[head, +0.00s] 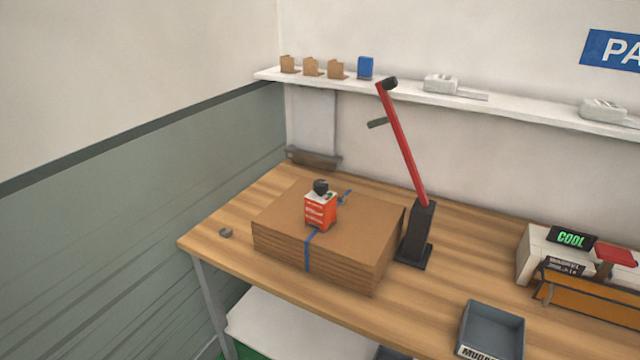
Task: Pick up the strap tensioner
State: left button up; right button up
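A small orange-red block with pale markings and a black knob on top (320,211) sits upright on a stack of flat brown cardboard (275,217). It stands over a blue strap (308,251) that runs across the stack and down its front side. This block looks like the strap tensioner, but I cannot be sure. Right of the stack, a long red lever (405,150) with a black end rises from a black base (416,236) on the table. Neither of my grippers is in view.
The wooden table (455,265) is clear between the lever and a grey bin (492,330). A white machine with a "COOL" display (570,239) stands at the right. A small grey piece (226,233) lies left of the stack. A wall shelf (400,86) runs behind.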

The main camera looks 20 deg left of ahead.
aim_at(320, 213)
jog(key=i+j, duration=0.2)
jog(key=j, duration=0.15)
jog(key=i+j, duration=0.15)
jog(key=j, duration=0.2)
jog(key=i+j+z, duration=0.1)
jog(key=j, duration=0.3)
jog(key=i+j, duration=0.25)
jog(key=j, duration=0.55)
jog(key=k, duration=0.3)
jog(key=j+z, duration=0.05)
jog(key=j, duration=0.05)
